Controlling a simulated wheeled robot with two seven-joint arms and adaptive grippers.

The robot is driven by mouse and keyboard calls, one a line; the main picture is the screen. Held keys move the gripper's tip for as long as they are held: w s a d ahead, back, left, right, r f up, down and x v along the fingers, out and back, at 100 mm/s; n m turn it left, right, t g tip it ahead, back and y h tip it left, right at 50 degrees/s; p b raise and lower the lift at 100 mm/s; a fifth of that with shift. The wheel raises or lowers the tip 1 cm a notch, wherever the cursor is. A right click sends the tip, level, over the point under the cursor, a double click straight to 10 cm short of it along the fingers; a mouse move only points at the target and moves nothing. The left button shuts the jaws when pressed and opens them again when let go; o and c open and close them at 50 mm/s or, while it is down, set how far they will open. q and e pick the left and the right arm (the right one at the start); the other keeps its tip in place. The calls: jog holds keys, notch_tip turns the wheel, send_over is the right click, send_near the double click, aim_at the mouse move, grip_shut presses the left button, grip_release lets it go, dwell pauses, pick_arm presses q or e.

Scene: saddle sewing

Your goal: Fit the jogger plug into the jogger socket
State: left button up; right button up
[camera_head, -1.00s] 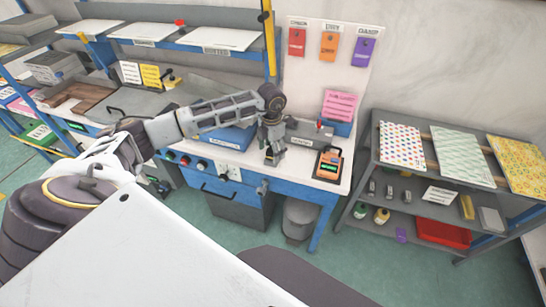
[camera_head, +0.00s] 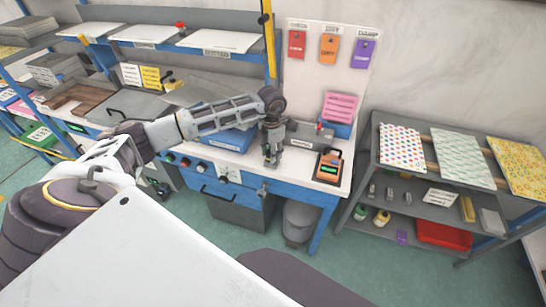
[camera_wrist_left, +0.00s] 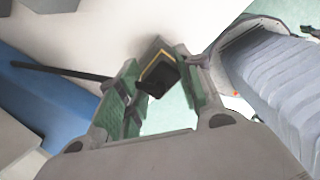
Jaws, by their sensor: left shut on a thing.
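My left gripper (camera_head: 270,163) is above the front part of the white bench top, left of the orange device. In the left wrist view its green-padded fingers (camera_wrist_left: 155,97) are shut on a small dark block with a yellow band, which I take to be the jogger plug (camera_wrist_left: 158,72). The fingers mostly hide the plug in the head view. A white plate with dark marks (camera_head: 229,176), likely the jogger socket, is on the blue bench front, left of and below the gripper. The plug appears apart from it. My right gripper is not in view.
An orange device (camera_head: 328,167) stands on the bench (camera_head: 300,170) right of the gripper. A grey labelled unit (camera_head: 305,137) is behind it. Round buttons (camera_head: 186,163) line the blue front. A grey bin (camera_head: 300,220) stands below; a shelf rack (camera_head: 385,185) is to the right.

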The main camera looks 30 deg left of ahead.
pick_arm(q)
jog(key=shift+r+p, duration=0.75)
jog(key=shift+r, duration=0.9)
dwell(0.6)
jog(key=shift+r+p, duration=0.95)
jog(key=shift+r, duration=0.95)
jog(key=shift+w+r, duration=0.1)
jog(key=shift+r, duration=0.05)
